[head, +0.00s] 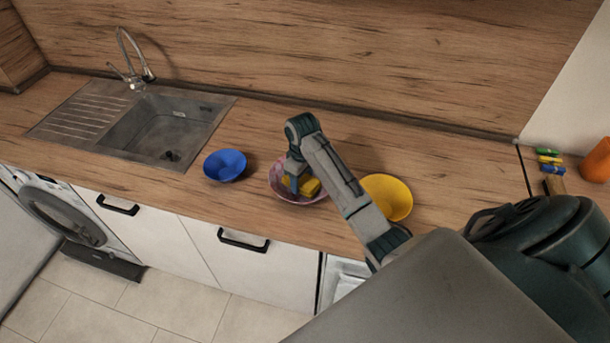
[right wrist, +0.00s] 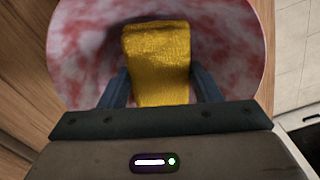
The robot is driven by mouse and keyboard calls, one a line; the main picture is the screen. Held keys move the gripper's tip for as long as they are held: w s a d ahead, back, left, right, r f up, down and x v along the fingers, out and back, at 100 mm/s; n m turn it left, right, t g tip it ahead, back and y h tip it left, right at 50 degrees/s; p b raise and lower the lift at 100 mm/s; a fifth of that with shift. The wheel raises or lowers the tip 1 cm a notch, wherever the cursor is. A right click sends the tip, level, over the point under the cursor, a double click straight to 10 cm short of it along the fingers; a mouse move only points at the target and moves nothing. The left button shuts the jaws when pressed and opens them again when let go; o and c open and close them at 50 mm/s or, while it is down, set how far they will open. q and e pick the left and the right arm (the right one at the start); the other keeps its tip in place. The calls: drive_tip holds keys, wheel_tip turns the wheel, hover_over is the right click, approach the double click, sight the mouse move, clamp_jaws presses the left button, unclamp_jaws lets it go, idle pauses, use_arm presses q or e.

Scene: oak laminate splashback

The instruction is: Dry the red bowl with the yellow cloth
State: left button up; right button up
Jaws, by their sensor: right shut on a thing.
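The red bowl (head: 276,180), mottled red and white, stands on the wooden worktop between a blue bowl and a yellow bowl. It fills much of the right wrist view (right wrist: 85,40). My right gripper (head: 294,186) points down into it. Its two fingers (right wrist: 160,92) are shut on the yellow cloth (head: 309,187), one on each side. The cloth, a folded textured pad in the right wrist view (right wrist: 157,55), is inside the bowl over its inner surface. I cannot tell how firmly it touches. My right arm hides part of the bowl in the head view. My left gripper is not in view.
A blue bowl (head: 225,165) is just left of the red bowl, and a yellow bowl (head: 394,195) is on its right, close to my forearm. A sink (head: 165,128) with a tap (head: 135,70) lies further left. Small coloured items and an orange object (head: 597,161) are at far right.

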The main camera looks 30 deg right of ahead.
drive_tip(key=shift+s+a+f, duration=0.1)
drive_tip(key=shift+s+a, duration=0.05)
drive_tip(key=shift+a, duration=0.05)
drive_tip(key=shift+d, duration=0.1)
drive_tip(key=shift+w+d, duration=0.25)
drive_tip(key=shift+d, duration=0.2)
drive_tip(key=shift+w+d, duration=0.2)
drive_tip(key=shift+d, duration=0.25)
drive_tip(key=shift+s+a, duration=0.25)
drive_tip(key=shift+a, duration=0.25)
drive_tip(key=shift+s+a, duration=0.2)
drive_tip(key=shift+a, duration=0.3)
drive_tip(key=shift+d, duration=0.1)
drive_tip(key=shift+w+d, duration=0.25)
drive_tip(key=shift+d, duration=0.2)
drive_tip(key=shift+w+d, duration=0.2)
drive_tip(key=shift+d, duration=0.25)
